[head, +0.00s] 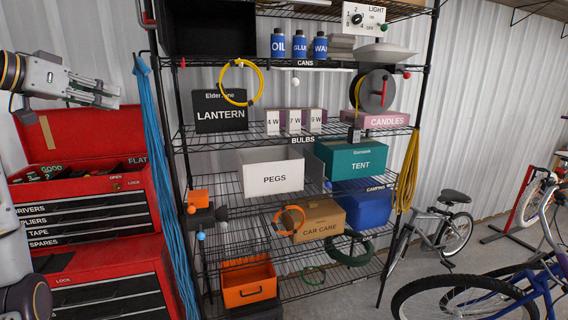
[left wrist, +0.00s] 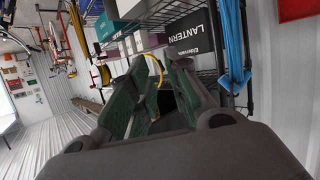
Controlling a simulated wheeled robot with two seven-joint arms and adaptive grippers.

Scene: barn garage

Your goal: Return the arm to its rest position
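My left arm enters the head view at the upper left. Its gripper (head: 116,96) hangs in the air above the open red tool chest (head: 75,145), pointing right toward the blue hanging rope (head: 158,140). In the left wrist view, the two green-padded fingers of my left gripper (left wrist: 157,78) stand apart. No object is held between them; the yellow cable loop (left wrist: 154,69) and shelf show through the gap behind. My right gripper is in neither view.
A black wire shelf rack (head: 290,145) stands ahead, with a LANTERN box (head: 220,114), a white PEGS bin (head: 271,173) and a teal TENT box (head: 352,160). Bicycles (head: 440,228) stand at the right. The air around the left gripper looks clear; the blue rope is closest.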

